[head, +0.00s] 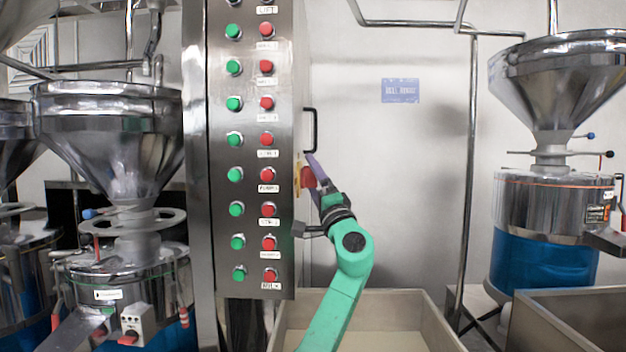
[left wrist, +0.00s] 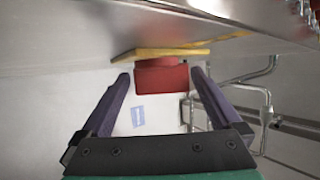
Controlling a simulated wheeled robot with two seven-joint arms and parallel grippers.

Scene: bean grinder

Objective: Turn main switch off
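The main switch is a red knob (head: 308,178) on a yellow plate (head: 298,177), on the right side face of the steel control cabinet. My left gripper (head: 311,168) is at the knob, its purple fingers pointing up and left toward the cabinet. In the left wrist view, the red knob (left wrist: 162,80) lies between the fingertips of the left gripper (left wrist: 161,76), one finger on each side. The fingers are wide apart, with narrow gaps showing beside the knob; contact is unclear. The yellow plate (left wrist: 165,52) is just beyond. My right gripper is not in view.
The control cabinet (head: 221,190) carries rows of green and red buttons. A black handle (head: 310,130) sits on its side just above the switch. A steel bin (head: 425,318) stands below my arm. Grinders with funnels stand left and right (head: 548,210).

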